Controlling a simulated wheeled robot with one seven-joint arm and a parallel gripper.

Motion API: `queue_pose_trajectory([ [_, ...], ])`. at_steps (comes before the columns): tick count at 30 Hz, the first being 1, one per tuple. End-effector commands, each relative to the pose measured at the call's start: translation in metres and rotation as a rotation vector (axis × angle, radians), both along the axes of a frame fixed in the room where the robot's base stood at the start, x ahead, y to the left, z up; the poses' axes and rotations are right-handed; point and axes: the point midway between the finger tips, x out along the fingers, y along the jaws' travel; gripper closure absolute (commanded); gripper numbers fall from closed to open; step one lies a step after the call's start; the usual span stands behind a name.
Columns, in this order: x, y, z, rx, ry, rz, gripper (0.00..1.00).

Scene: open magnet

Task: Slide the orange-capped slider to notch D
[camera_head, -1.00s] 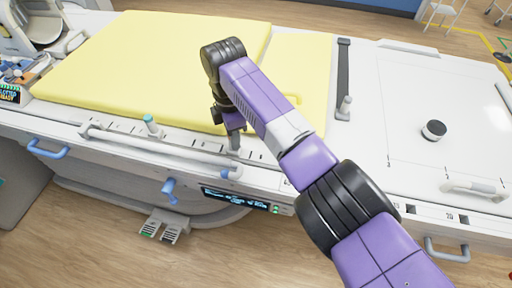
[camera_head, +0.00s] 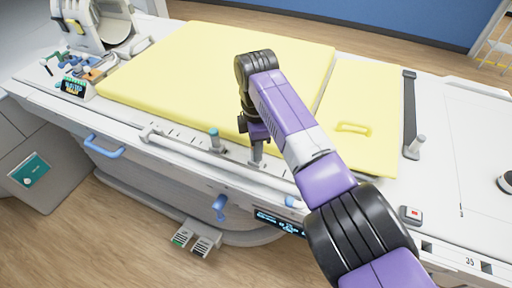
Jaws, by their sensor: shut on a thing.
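My gripper (camera_head: 256,143) points down over the scale strip (camera_head: 185,135) along the front edge of the bed. It is shut on an upright grey slider post (camera_head: 256,156). The top of this post is hidden in the jaws, so I cannot see an orange cap. A second slider with a teal cap (camera_head: 214,133) stands upright a short way to the left, apart from my gripper. Dark notch ticks run along the strip. Their letters are too small to read, so I cannot tell which one is D.
A light rail (camera_head: 200,156) runs in front of the strip. A yellow pad (camera_head: 215,65) lies behind it. A small display box (camera_head: 75,88) is at the far left.

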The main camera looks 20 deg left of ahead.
Motion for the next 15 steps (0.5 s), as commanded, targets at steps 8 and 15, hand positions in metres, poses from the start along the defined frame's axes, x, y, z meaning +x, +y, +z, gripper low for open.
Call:
queue_pose_trajectory([
  [8,-0.0001,0.0047,0.0019,0.009,-0.006,0.005,0.56],
  [15,-0.0001,0.0036,0.0022,0.007,-0.005,0.003,0.56],
])
